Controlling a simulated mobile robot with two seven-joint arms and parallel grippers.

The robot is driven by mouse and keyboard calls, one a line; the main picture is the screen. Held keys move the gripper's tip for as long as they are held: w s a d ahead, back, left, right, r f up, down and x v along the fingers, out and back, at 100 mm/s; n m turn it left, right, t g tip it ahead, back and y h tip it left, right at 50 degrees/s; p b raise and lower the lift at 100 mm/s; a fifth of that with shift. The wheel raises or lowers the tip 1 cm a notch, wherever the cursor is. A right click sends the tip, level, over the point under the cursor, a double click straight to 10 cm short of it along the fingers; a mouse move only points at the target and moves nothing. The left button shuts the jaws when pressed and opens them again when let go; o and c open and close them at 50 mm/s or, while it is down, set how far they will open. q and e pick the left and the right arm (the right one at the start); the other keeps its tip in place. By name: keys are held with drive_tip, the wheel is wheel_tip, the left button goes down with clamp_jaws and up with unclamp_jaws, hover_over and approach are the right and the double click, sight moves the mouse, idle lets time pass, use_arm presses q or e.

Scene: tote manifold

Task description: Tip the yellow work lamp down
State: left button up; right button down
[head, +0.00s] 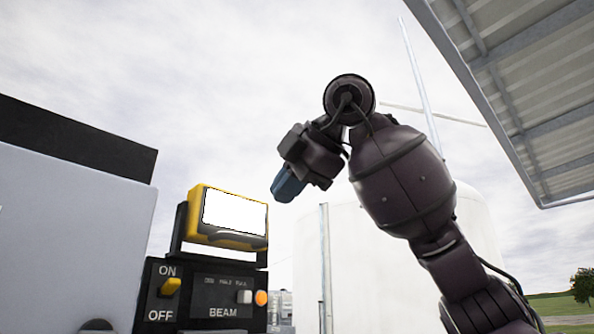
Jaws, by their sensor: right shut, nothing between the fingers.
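The yellow work lamp (193,212) sits left of centre on a dark bracket, above a black control box (209,282). Its bright white face (234,211) points toward me and looks slightly tilted. My right gripper (284,190) is raised above and to the right of the lamp, apart from it, with its bluish fingertips pointing down and left. It is shut and empty. My left gripper is not in view.
The box has a yellow ON/OFF switch (171,286), a white button (244,297) and an orange light (261,298). A grey panel (70,220) stands at left. A white tank (370,265) and a metal roof (530,90) are at right.

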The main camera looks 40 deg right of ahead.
sight(249, 237)
drive_tip(key=p+x, duration=0.1)
drive_tip(key=x, duration=0.7)
drive_tip(key=shift+w, duration=0.2)
drive_tip(key=shift+f, duration=0.15)
